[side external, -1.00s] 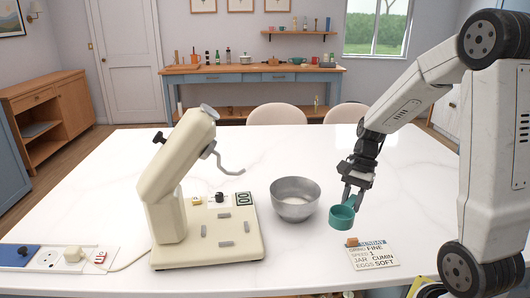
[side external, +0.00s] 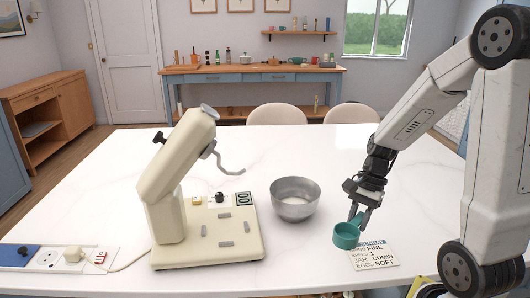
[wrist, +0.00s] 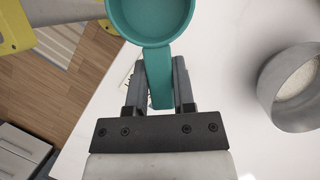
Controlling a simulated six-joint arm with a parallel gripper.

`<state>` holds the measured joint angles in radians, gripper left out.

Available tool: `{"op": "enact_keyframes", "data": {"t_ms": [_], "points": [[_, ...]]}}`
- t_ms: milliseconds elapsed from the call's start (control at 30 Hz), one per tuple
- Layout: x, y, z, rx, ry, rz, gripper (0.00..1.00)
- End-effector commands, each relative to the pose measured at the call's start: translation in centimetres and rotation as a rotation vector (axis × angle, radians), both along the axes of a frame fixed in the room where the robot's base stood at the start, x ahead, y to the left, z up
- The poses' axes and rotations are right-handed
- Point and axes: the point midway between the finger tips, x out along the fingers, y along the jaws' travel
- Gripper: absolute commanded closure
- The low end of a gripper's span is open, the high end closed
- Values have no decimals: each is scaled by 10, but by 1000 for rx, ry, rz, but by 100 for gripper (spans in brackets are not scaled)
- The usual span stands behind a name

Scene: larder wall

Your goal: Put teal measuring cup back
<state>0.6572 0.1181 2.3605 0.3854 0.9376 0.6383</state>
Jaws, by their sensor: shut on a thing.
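The teal measuring cup (side external: 346,236) is held by its handle in my gripper (side external: 360,217), above the white table near its front right. In the wrist view the cup (wrist: 150,20) shows at the top, its bowl open to the camera and looking empty. Its handle runs down between the two fingers of my gripper (wrist: 160,82), which are shut on it. In the side view the cup hides part of the top of a recipe card (side external: 374,257).
A metal bowl (side external: 295,199) with pale contents stands left of my gripper. A cream stand mixer (side external: 182,190) is further left. A power strip (side external: 50,258) lies at the front left. The white table (side external: 330,150) is clear behind the bowl.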

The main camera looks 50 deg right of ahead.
Motion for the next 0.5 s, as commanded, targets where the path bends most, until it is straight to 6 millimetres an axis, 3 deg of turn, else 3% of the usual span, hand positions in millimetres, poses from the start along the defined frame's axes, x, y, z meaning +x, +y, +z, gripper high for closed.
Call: {"op": "enact_keyframes", "data": {"t_ms": [500], "points": [[60,-20,-29,1,2,1,100]]}}
